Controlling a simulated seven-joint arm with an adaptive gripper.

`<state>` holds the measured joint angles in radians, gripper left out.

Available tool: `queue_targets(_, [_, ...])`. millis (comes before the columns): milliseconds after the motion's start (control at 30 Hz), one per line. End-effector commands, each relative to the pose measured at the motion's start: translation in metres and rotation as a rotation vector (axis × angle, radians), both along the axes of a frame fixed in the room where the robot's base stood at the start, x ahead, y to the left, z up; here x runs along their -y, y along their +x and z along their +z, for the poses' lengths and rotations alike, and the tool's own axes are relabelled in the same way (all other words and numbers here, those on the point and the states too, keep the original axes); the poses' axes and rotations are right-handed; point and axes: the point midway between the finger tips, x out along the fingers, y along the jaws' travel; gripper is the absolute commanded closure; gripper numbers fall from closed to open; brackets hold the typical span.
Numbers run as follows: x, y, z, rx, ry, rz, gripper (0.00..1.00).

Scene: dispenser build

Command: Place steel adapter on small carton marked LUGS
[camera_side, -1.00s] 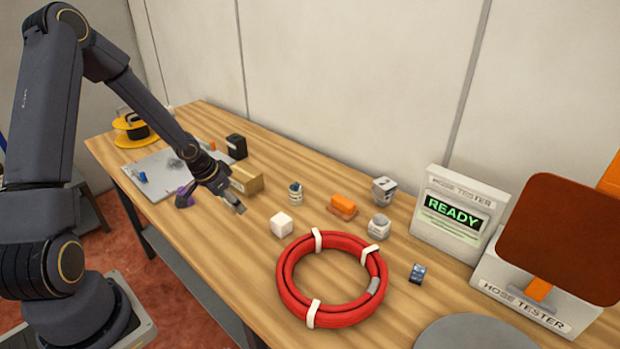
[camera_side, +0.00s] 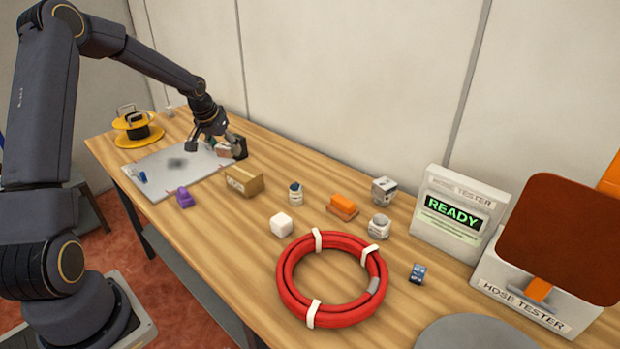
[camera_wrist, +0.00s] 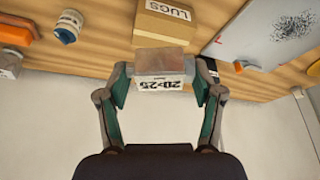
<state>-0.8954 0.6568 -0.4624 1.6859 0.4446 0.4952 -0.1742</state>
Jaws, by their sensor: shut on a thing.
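My gripper (camera_wrist: 165,75) is shut on a small block, the steel adapter (camera_wrist: 160,83), with a dull brownish-grey face and a white label reading "20>25". One finger is on each side of it. In the side view, my gripper (camera_side: 214,145) is at the back left of the table, with the adapter partly hidden beside a black box. I cannot tell whether it clears the table. The small brown carton (camera_side: 243,181) stands on the table to the right of and nearer than my gripper. Its LUGS marking shows in the wrist view (camera_wrist: 167,20), and its top looks bare.
The grey board (camera_side: 160,182) lies left, with a yellow spool (camera_side: 138,129) behind it. The black box (camera_side: 240,147) stands close by my gripper. A purple piece (camera_side: 184,197), white cube (camera_side: 281,225) and striped canister (camera_side: 295,193) surround the carton. A red hose coil (camera_side: 288,282) lies farther right.

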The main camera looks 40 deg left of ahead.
Motion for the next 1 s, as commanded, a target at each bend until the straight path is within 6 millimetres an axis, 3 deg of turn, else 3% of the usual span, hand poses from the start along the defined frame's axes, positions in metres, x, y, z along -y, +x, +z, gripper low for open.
queue_targets(100, [-0.013,0.03,-0.018,0.0,-0.002,-0.001,0.77])
queue_targets(333, [-0.028,0.058,-0.058,0.0,0.0,0.0,0.77])
queue_targets(567, [-0.033,0.069,-0.071,0.002,0.001,-0.001,0.77])
queue_targets(800, [-0.033,0.07,-0.102,0.0,0.001,-0.002,0.77])
queue_targets(1000, [-0.034,0.07,-0.102,0.001,0.002,-0.001,0.77])
